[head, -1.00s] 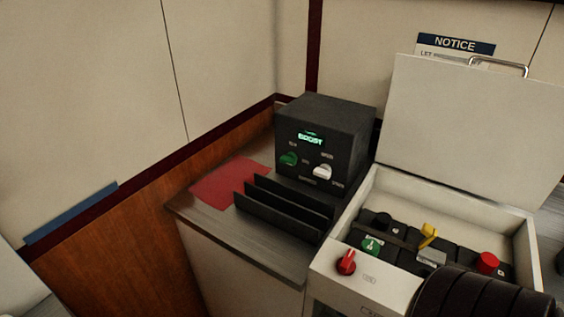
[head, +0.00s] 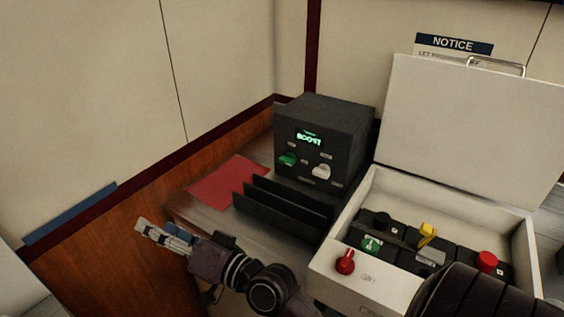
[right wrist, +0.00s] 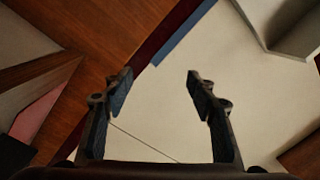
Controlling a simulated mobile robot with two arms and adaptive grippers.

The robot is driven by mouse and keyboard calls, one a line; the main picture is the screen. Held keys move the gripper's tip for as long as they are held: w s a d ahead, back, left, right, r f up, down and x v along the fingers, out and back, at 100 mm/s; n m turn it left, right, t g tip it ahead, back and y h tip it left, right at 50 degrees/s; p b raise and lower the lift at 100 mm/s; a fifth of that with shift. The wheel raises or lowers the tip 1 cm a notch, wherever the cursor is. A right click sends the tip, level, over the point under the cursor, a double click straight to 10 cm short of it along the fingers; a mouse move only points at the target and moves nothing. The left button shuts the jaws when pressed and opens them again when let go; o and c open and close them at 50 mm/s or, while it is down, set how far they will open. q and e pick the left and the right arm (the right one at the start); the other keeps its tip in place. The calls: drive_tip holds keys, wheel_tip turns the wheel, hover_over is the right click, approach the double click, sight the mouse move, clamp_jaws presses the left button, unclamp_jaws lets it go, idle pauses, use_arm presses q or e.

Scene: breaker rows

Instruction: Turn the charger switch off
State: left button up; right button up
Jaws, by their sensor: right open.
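The charger is a black box (head: 348,137) on the counter, with a lit green display reading BOOST (head: 309,139). Below the display are a green knob (head: 287,159) at left and a white knob (head: 321,171) at right; their labels are too small to read. My right gripper (head: 145,228) is in front of the wood panel, left of and below the charger, well apart from it. In the right wrist view its two fingers (right wrist: 158,85) are spread with nothing between them. My left gripper is not in view.
A red mat (head: 228,182) and black upright fins (head: 282,207) lie before the charger. An open white case (head: 345,230) with a red knob (head: 345,261), yellow lever (head: 427,234) and red button (head: 487,262) stands at right. Its raised lid (head: 465,130) is behind it.

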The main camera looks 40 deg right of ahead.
sight(285, 161)
drive_tip(key=w+d+r+m+t+h, duration=0.2)
drive_tip(key=d+r+m+t+h, duration=0.1)
drive_tip(key=d+r+m+h, duration=0.6)
drive_tip(key=w+d+r+m+t+h, duration=0.3)
drive_tip(key=d+r+m+h, duration=0.4)
drive_tip(key=m, duration=0.4)
drive_tip(key=s+d+f+m+g+h, duration=0.1)
drive_tip(key=d+m+g+h, duration=0.9)
drive_tip(key=m, duration=0.5)
drive_tip(key=s+d+f+m+g+y, duration=0.1)
drive_tip(key=d+f+m+g+y, duration=0.3)
drive_tip(key=f+m+g+y, duration=0.8)
drive_tip(key=d+f+t+h, duration=0.1)
drive_tip(key=d+h, duration=0.1)
drive_tip(key=w+d+f+n+h+p, duration=0.1)
drive_tip(key=d+f, duration=0.1)
drive_tip(key=d+f+n+t+h, duration=0.1)
drive_tip(key=d+f+h, duration=0.1)
drive_tip(key=shift+w+d+f+t+h+p, duration=0.2)
drive_tip(key=shift+d+f+t+h+p, duration=0.1)
drive_tip(key=shift+p, duration=0.1)
